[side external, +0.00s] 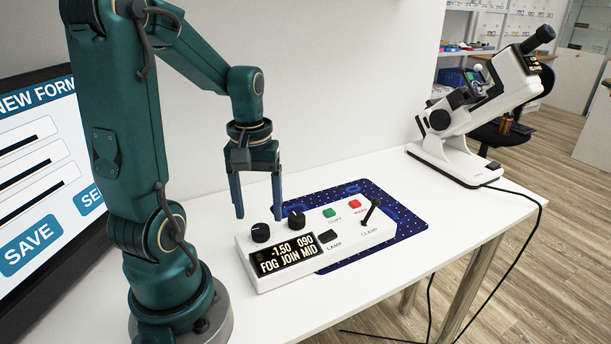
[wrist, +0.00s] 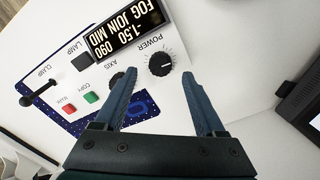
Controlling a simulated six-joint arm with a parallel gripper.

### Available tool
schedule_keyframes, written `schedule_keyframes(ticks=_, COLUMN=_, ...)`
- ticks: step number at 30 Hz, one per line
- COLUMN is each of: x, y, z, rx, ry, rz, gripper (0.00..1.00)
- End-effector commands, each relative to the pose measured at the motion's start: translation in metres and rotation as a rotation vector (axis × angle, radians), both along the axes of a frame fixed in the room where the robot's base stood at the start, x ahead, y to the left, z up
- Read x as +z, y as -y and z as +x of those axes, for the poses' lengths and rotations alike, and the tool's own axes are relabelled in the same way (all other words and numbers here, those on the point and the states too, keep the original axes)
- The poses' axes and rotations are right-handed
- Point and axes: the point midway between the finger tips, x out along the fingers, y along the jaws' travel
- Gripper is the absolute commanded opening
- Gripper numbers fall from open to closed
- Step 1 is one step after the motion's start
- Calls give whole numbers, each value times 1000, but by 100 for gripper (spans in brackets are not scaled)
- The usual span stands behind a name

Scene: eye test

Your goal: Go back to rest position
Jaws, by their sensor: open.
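My gripper (side external: 258,217) is open and empty, pointing down above the back left part of a white control box (side external: 310,268). In the wrist view its fingertips (wrist: 159,75) stand either side of the black POWER knob (wrist: 160,64) in the picture; I cannot tell whether they touch anything. The AXIS knob (wrist: 116,81) is partly hidden by a finger there. The box's display (side external: 287,256) reads -1.50 090 and FOG JOIN MID. The box also has a black LAMP switch (side external: 328,235), a green COPY button (side external: 329,212), a red button (side external: 354,204) and a CLAMP lever (side external: 371,210).
A dark blue patterned mat (side external: 408,222) lies under the box. A white microscope-like instrument (side external: 460,120) stands at the table's far right, its black cable (side external: 541,215) hanging over the edge. A screen (side external: 40,180) is at left. The white table (side external: 450,222) is clear between mat and instrument.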

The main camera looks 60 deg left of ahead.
Motion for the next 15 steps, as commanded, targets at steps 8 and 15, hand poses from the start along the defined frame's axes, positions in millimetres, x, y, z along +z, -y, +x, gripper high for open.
schedule_keyframes(ticks=8, x=14, y=0, z=0, rx=1, ry=0, rz=0, gripper=72)
schedule_keyframes(ticks=15, x=14, y=1, z=0, rx=-4, ry=-1, rz=-1, gripper=72)
